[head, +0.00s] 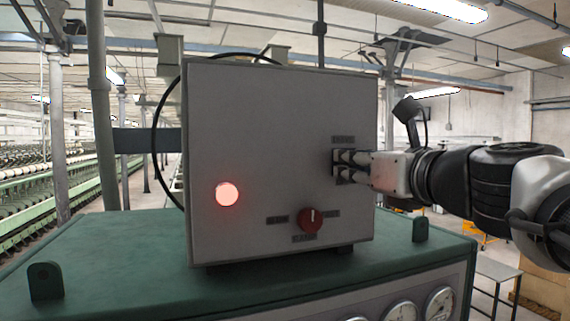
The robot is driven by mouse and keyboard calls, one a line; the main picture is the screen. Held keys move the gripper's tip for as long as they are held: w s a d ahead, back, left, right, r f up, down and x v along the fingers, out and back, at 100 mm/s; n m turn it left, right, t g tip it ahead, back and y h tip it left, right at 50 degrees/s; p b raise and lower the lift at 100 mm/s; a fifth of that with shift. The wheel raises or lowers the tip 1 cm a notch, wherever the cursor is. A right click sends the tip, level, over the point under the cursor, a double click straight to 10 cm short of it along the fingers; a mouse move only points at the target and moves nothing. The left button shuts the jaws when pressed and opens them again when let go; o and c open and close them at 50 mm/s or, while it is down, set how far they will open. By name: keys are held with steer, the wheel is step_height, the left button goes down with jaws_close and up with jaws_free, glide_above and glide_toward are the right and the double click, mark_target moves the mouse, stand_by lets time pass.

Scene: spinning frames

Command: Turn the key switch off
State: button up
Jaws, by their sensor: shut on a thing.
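A grey control box (260,130) stands on a green machine top. My gripper (342,166) comes in from the right and is at the front face of the box, near its right edge, just below a small dark label (343,140). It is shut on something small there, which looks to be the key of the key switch. The fingers hide the key and the switch, so I cannot tell which way the key is turned. A round lamp (227,194) at the lower left of the box glows red.
A red rotary knob (312,220) with small labels around it sits below my gripper. Green lugs (45,281) stand on the machine top (130,245), and round gauges (402,311) sit on its front. A black cable (155,140) loops left of the box.

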steer(key=c, duration=0.4)
steer(key=shift+n, duration=0.3)
steer(key=n+b, duration=1.1)
steer(key=n, duration=0.6)
steer(key=shift+n, duration=0.3)
stand_by(0.4)
steer(key=o, duration=0.9)
steer(key=shift+s, duration=0.2)
steer(key=shift+o, duration=0.7)
steer(key=shift+w, duration=0.1)
